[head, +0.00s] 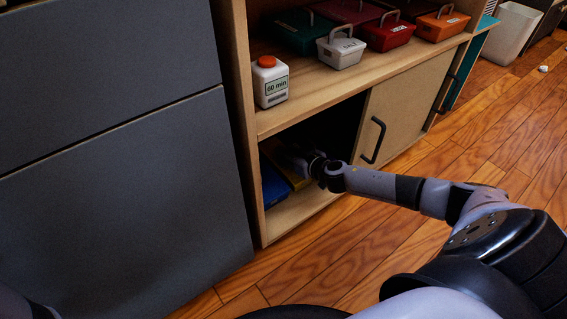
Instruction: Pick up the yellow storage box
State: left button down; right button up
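The yellow storage box (284,168) is in the dark lower compartment of the wooden cabinet, beside a blue box (273,186). Only part of its yellow surface shows; shadow and my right gripper hide the rest. My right gripper (293,157) reaches into the compartment from the right and is right at the yellow box. Whether its fingers touch or grip the box is too dark and small to tell. My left gripper is not in view.
The compartment is bounded by the cabinet's left side panel (247,150), the shelf above (330,92) and a sliding door (405,112) with a black handle. A white bottle (270,84) and several coloured boxes stand on the shelf. A grey cabinet (110,190) fills the left. The wooden floor (530,160) is mostly clear.

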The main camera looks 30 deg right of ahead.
grip_shut()
dwell(0.7)
